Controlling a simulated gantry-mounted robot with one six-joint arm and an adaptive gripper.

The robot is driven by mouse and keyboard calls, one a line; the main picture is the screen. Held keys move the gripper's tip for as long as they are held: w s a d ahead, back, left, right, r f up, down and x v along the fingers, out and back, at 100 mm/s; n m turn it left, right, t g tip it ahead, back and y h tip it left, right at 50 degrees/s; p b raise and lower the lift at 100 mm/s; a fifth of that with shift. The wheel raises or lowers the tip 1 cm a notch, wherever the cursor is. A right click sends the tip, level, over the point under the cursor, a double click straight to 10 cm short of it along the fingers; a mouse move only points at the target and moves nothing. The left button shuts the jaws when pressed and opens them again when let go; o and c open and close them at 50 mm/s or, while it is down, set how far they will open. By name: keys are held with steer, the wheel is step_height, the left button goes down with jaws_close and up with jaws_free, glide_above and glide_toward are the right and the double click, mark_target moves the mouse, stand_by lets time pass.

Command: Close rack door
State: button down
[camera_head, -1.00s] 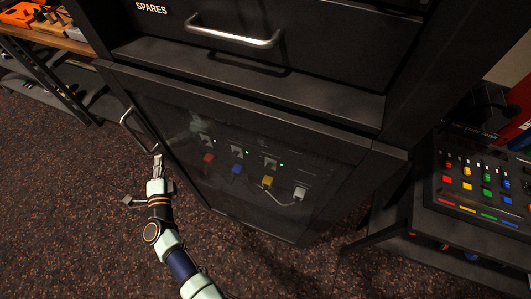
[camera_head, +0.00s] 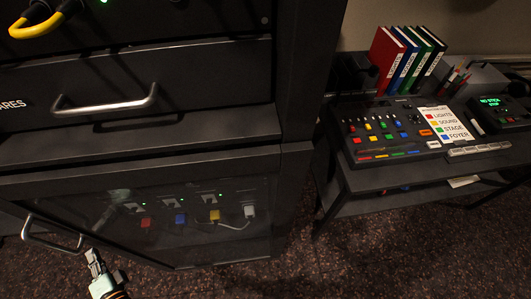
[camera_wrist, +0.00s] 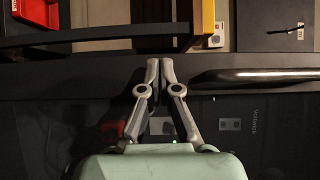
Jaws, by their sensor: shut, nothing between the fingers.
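The rack door (camera_head: 160,171) is a dark framed door with a see-through panel, low on the black rack below a drawer. It looks close to the rack front, but I cannot tell whether a small gap remains. Its metal bar handle (camera_head: 52,236) is at the left side of the door. My gripper (camera_head: 92,256) is just right of the handle in the head view, in front of the door. In the wrist view my gripper (camera_wrist: 159,66) has its fingers together and empty, over the dark door frame, with the handle (camera_wrist: 262,75) to the right. Contact with the door is unclear.
The drawer handle (camera_head: 105,112) sticks out above the door. Sockets with coloured plugs (camera_head: 181,218) show behind the panel. A desk with a mixing console (camera_head: 390,130) and upright binders (camera_head: 405,58) stands to the right. The carpeted floor (camera_head: 360,260) before the desk is free.

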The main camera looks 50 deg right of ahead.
steer(key=s+a+p, duration=0.2)
steer(key=s+a, duration=0.7)
steer(key=shift+p, duration=0.4)
steer(key=shift+a+f, duration=0.1)
step_height(320, 180, up, 23)
steer(key=n+y+p, duration=0.4)
steer(key=n+y, duration=0.8)
steer(key=n, duration=0.3)
steer(key=s+d+r+n+g+h+p, duration=0.25)
steer(key=s+d+r+h, duration=0.2)
steer(key=s+d, duration=0.6)
steer(key=s+d+r+n+g+h+p, duration=0.1)
steer(key=s+d+r+n+g+h, duration=0.3)
steer(key=d, duration=1.1)
step_height(320, 180, up, 36)
steer(key=m+t+p, duration=0.1)
steer(key=m+p, duration=0.1)
steer(key=p, duration=3.5)
steer(key=shift+s+a+f+h, duration=0.15)
steer(key=shift+s+a+h, duration=0.1)
steer(key=shift+h, duration=0.2)
